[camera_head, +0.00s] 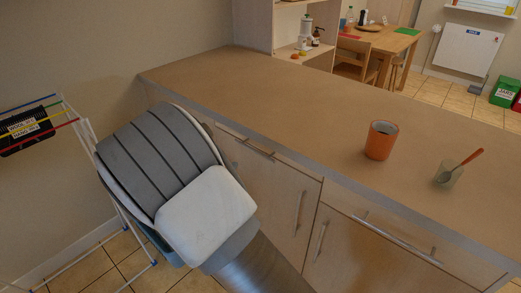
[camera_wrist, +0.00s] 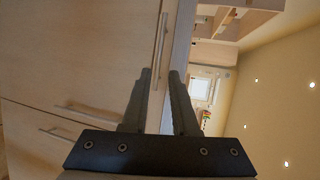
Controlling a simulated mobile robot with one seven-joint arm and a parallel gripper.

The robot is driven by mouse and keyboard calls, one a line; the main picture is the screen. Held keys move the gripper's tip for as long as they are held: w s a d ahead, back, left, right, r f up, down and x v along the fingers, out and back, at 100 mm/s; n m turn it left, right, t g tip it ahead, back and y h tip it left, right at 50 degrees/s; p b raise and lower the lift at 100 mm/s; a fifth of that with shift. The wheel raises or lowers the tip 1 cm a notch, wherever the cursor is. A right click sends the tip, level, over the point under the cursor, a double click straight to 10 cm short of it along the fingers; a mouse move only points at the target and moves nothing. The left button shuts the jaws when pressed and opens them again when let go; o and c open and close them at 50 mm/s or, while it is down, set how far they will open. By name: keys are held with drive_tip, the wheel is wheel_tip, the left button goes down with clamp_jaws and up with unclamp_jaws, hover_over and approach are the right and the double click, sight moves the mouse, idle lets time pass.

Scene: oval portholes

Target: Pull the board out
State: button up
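No separate board stands out; I cannot tell which front under the counter belongs to it. A bar handle (camera_head: 246,146) sits on a narrow front just under the counter edge, right of my arm in the head view. A second such handle (camera_head: 398,238) is farther right. In the wrist view, a bar handle (camera_wrist: 161,36) lies ahead, roughly in line with the gap between my fingers. My gripper (camera_wrist: 160,73) is open, with nothing visible between the fingertips. In the head view my arm's large links hide the gripper and part of the cabinet fronts.
A drying rack (camera_head: 88,150) stands left of my arm. Cabinet doors have upright handles (camera_head: 299,212).

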drive_tip(key=f, duration=0.1)
drive_tip(key=b, duration=0.2)
approach(252, 149)
drive_tip(key=shift+m+t+h, duration=0.3)
drive_tip(key=shift+m+h, duration=0.1)
drive_tip(key=x, duration=0.6)
drive_tip(key=f+x, duration=0.1)
drive_tip(key=x, duration=0.3)
drive_tip(key=shift+a+f, duration=0.1)
drive_tip(key=shift+a, duration=0.05)
drive_tip(key=shift+c, duration=0.2)
clamp_jaws()
idle(0.5)
